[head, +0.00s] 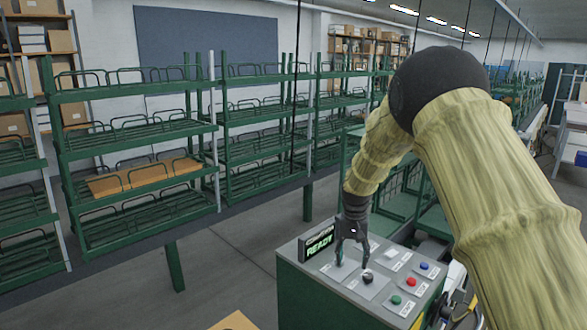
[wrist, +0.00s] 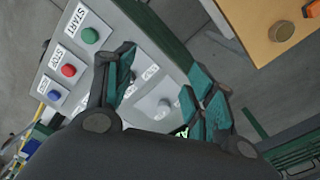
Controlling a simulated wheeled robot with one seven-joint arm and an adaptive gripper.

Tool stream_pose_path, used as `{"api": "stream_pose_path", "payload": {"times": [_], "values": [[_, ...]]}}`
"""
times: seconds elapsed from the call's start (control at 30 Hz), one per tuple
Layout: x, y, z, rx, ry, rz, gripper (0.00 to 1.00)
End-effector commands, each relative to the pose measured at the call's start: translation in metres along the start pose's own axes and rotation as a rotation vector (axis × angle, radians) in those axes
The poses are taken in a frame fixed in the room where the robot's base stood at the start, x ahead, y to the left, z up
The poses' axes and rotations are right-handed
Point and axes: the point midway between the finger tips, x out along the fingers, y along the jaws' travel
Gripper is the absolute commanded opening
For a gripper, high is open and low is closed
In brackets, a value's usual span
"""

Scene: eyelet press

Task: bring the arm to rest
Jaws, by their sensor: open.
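My gripper (head: 353,264) hangs fingers-down above the grey top of the control panel (head: 312,275) in the head view. In the wrist view its two teal-padded fingers (wrist: 163,66) are spread apart, with nothing between them but the panel behind. A dark knob (head: 368,278) stands on the panel just below and right of the fingers. I cannot tell whether a finger touches it. A display (head: 318,243) on the panel reads READY.
The panel carries a green button (wrist: 90,35) marked START, a red button (wrist: 68,71) marked STOP and a blue button (wrist: 54,96). A wooden surface (wrist: 255,15) with a round brown piece (wrist: 282,32) lies beside it. Green racks (head: 140,150) stand behind.

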Motion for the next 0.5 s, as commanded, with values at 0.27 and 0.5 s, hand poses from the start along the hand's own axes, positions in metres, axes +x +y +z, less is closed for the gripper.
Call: {"api": "stream_pose_path", "payload": {"times": [0.27,0.5], "values": [[0.092,0.023,0.039,-0.026,-0.008,-0.002,0.55],[0.204,0.056,0.114,-0.07,-0.009,-0.008,0.55]]}}
